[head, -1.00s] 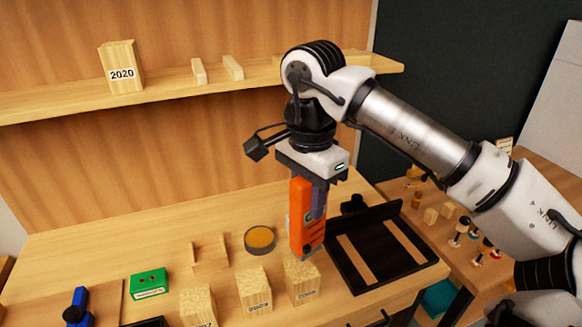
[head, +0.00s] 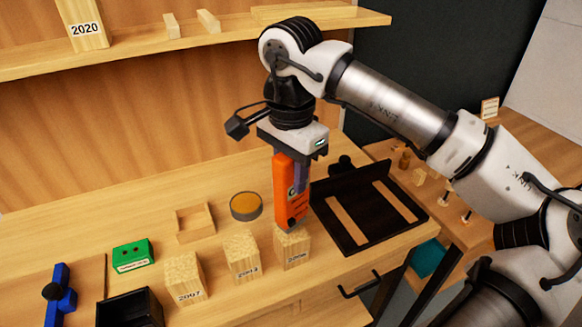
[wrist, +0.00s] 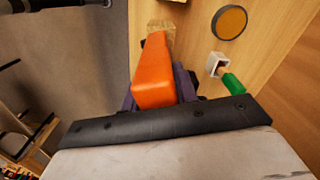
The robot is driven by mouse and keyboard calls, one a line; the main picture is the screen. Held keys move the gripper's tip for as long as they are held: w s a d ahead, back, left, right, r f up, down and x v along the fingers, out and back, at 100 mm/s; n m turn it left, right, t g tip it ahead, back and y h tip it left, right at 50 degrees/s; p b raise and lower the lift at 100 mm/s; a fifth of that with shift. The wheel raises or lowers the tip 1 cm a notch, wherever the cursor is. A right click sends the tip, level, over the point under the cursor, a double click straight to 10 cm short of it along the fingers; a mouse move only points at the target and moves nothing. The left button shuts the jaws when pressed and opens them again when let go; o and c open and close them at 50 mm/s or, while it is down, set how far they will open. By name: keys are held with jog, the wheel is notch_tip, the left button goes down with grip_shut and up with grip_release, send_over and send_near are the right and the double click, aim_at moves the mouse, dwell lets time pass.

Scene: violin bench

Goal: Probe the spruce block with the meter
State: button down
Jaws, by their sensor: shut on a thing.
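My gripper (head: 300,180) is shut on an orange meter (head: 288,190), held upright, pointing down. The meter's lower end is directly over or touching the top of the right-hand wooden block (head: 292,251); I cannot tell if there is contact. This block's label seems to read 2008. Beside it to the left stand a block (head: 241,260) that seems labelled 2013 and a block (head: 185,280) labelled 2007. Another block (head: 88,28), labelled 2020, stands on the shelf. No label names spruce. The meter (wrist: 155,75) in the wrist view partly hides a block (wrist: 163,27) beyond it.
A dark tray (head: 345,215) with wooden strips lies right of the blocks. Behind are a round tin (head: 246,206) and a small wooden tray (head: 194,222). A green box (head: 132,255), black bin (head: 130,308) and blue tool (head: 60,295) are left. The shelf (head: 140,55) overhangs the back.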

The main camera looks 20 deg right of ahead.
jog(key=shift+f+b, duration=0.45)
jog(key=shift+b, duration=0.1)
dwell(2.1)
jog(key=shift+r+p, duration=1.85)
jog(key=shift+r, duration=1.2)
